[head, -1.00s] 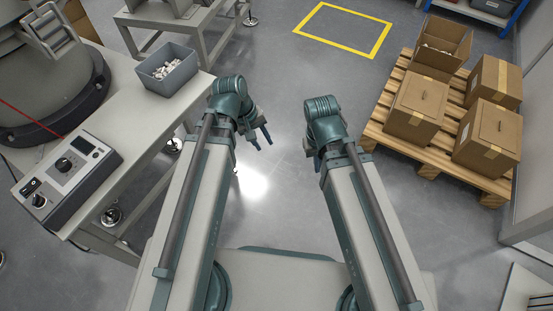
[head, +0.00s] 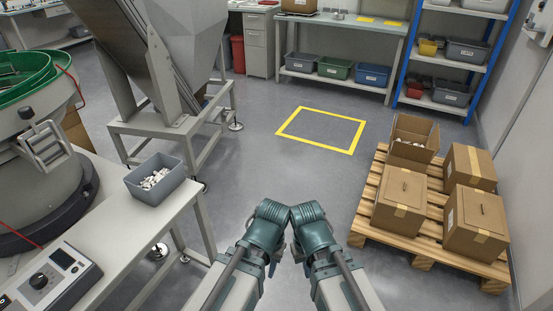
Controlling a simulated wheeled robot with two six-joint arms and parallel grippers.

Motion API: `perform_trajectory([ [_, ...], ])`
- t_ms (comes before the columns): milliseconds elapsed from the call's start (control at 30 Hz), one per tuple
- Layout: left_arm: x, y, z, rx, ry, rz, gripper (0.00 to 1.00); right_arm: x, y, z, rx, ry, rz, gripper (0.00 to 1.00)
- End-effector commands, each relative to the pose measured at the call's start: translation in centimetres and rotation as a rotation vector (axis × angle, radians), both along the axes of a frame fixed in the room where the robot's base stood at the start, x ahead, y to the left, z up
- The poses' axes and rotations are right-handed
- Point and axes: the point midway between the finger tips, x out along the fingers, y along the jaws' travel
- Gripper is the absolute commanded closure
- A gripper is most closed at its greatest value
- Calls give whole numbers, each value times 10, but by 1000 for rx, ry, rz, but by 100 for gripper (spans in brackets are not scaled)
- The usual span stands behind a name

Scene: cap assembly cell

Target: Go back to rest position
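My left arm's wrist (head: 266,228) and my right arm's wrist (head: 312,226) are close together at the bottom centre of the head view, over bare floor. Both forearms point forward. The fingers of both grippers are hidden behind the wrists, so I cannot see whether they are open or shut. No held object shows at either one.
A grey bin of white parts (head: 155,180) stands on the table at left, beside the control box (head: 55,275) and the bowl feeder (head: 40,170). A pallet (head: 420,245) with several cardboard boxes stands at right. Floor around the yellow square (head: 322,148) is clear.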

Motion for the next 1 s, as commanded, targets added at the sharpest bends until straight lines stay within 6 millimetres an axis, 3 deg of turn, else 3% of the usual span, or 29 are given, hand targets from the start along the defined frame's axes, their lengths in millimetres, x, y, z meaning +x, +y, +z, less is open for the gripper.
perform_trajectory([
  [800,0,0,246,-3,1,3,65,0,0,246,2,1,-1,100],
  [1000,0,0,265,-3,1,3,65,0,0,265,2,0,-2,100],
])
